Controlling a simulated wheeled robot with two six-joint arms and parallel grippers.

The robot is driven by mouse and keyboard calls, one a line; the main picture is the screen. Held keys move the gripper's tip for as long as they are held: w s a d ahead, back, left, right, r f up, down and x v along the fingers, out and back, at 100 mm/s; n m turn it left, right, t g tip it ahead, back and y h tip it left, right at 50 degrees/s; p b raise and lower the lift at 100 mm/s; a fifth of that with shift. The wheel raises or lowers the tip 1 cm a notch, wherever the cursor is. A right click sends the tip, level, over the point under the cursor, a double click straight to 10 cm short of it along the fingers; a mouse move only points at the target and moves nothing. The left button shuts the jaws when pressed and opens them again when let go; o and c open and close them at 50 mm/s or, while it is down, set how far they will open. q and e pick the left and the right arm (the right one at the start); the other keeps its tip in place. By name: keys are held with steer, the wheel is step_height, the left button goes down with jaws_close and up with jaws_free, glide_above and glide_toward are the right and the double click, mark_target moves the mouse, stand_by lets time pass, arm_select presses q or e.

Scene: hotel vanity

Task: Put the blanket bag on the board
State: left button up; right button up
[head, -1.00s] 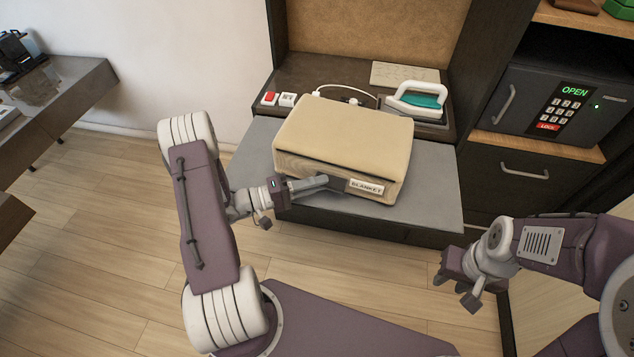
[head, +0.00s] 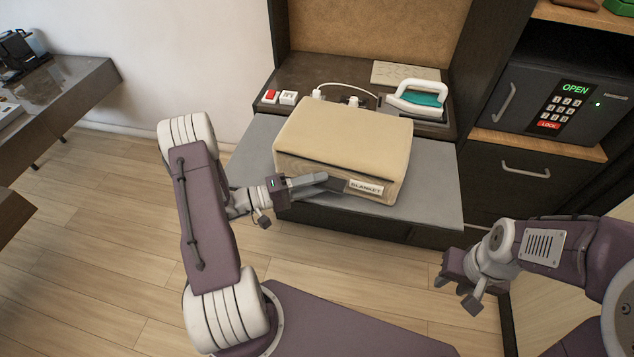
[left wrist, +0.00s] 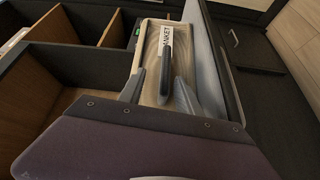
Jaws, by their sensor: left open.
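The beige blanket bag (head: 345,140), with a white label on its front, lies flat on the grey board (head: 435,195). My left gripper (head: 328,187) is open at the bag's front side, left of the label. In the left wrist view the open fingers (left wrist: 160,92) are on either side of a dark, handle-like piece (left wrist: 166,68) on the bag's front (left wrist: 152,72). I cannot tell whether they touch it. The bag hides the middle of the board. My right gripper (head: 455,270) is apart from the bag, at the lower right; its jaw opening is unclear.
An iron (head: 416,100) stands on the dark shelf behind the board, beside plugs, a cable and a red switch (head: 270,97). A safe (head: 560,98) reading OPEN is at the right. Bare board shows on both sides of the bag. A desk (head: 70,95) is far left.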

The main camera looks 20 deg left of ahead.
arm_select(q)
steer(key=b+v, duration=0.1)
steer(key=v, duration=0.8)
steer(key=shift+r, duration=0.15)
